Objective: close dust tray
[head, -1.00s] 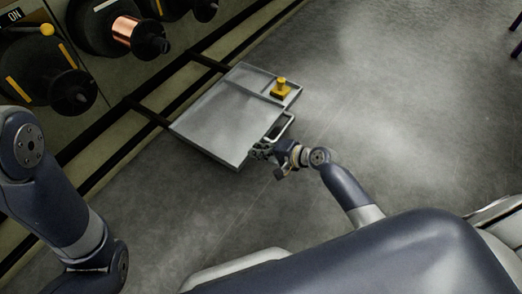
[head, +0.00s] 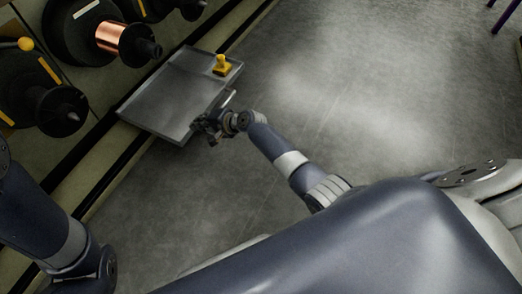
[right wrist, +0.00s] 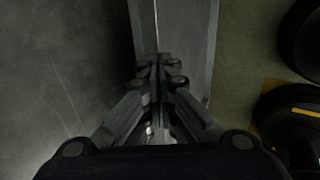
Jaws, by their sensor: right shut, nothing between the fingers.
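The dust tray (head: 165,92) is a shallow grey metal tray low over the floor, at the foot of the machine on the left in the head view. Its far side is close to the machine's base, and its handle (head: 229,99) is on the side toward me. My right gripper (head: 203,126) is shut and empty at the tray's near edge, beside the handle. In the right wrist view the shut fingers (right wrist: 160,70) overlap the tray (right wrist: 190,30); exact contact is hard to tell. My left gripper is out of view.
A yellow knobbed object (head: 221,66) stands in the tray's far corner. Black spool holders, one with a copper spool (head: 112,38), project from the machine above the tray. The concrete floor (head: 340,100) to the right is clear.

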